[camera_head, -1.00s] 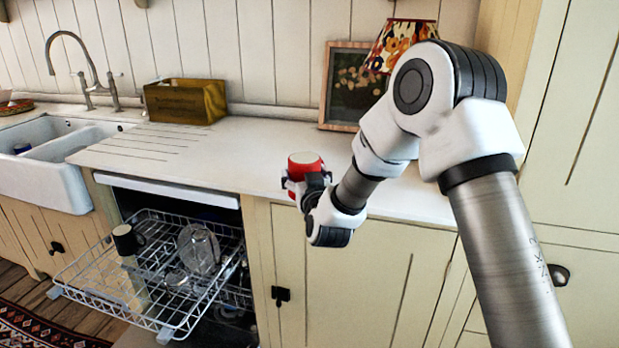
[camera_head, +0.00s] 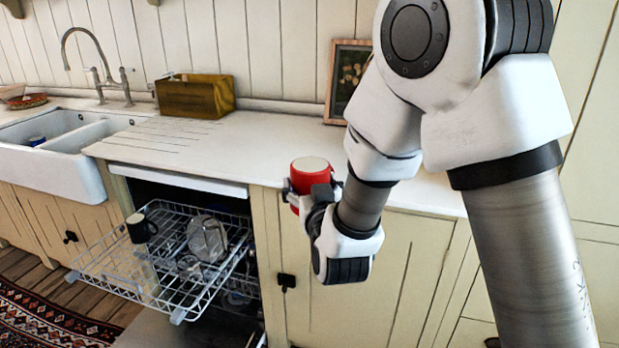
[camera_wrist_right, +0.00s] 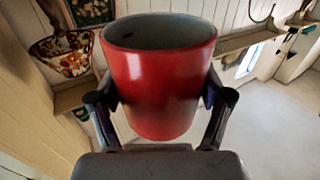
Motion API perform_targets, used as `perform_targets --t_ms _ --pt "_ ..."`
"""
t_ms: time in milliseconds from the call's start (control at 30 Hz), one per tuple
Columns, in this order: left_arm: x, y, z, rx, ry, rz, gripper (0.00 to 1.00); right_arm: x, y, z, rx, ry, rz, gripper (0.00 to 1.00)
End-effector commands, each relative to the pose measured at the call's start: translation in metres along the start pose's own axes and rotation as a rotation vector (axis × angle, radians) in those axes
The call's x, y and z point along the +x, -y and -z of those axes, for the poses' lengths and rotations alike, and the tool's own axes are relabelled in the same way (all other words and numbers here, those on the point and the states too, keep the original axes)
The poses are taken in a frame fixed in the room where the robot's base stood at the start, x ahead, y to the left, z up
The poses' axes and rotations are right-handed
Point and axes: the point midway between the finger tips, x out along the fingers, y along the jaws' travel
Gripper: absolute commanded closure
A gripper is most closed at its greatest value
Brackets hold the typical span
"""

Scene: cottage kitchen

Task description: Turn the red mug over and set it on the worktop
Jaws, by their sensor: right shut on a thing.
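The red mug (camera_head: 311,182) is in my right gripper (camera_head: 314,194), at the front edge of the worktop (camera_head: 255,145). In the head view its pale, flat base faces up. In the right wrist view, which shows the room upside down, the mug (camera_wrist_right: 160,85) has its open grey rim at the picture's top, so its mouth points down. The two fingers of the right gripper (camera_wrist_right: 160,105) press on its opposite sides. Whether the mug touches the worktop is unclear; no handle shows. My left gripper is not in view.
Below left, an open dishwasher's rack (camera_head: 172,299) sticks out, with a dark mug (camera_head: 141,228) and a clear glass item (camera_head: 207,238). A wooden box (camera_head: 194,97) and a picture frame (camera_head: 347,80) stand at the back. The worktop between them is clear.

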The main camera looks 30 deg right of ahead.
Motion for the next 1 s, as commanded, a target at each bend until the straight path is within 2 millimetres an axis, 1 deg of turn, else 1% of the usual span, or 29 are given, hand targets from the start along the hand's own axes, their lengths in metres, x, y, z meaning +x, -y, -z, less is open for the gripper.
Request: perform_targets --t_ms 100,200,500,567,700,800,900,1000 --pt "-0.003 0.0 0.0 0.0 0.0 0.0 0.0 -0.019 0.004 0.008 -0.005 -0.003 0.002 0.7" --pt "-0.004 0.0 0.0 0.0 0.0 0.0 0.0 -0.029 0.005 0.011 -0.003 -0.003 0.001 0.7" --pt "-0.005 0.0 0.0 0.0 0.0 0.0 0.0 -0.03 0.005 0.011 -0.019 -0.001 0.0 0.7" --pt "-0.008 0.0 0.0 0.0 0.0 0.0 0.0 -0.03 0.005 0.012 -0.083 -0.001 0.0 0.7" --pt "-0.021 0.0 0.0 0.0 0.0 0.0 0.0 -0.03 0.005 0.014 -0.379 0.0 0.0 0.7" --pt "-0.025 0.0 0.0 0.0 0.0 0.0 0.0 -0.03 0.005 0.013 -0.547 0.0 0.0 0.7" --pt "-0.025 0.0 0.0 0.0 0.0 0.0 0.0 -0.03 0.005 0.011 -0.605 -0.002 -0.001 0.7" --pt "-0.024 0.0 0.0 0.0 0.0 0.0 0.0 -0.03 0.005 0.01 -0.604 -0.002 -0.001 0.7"
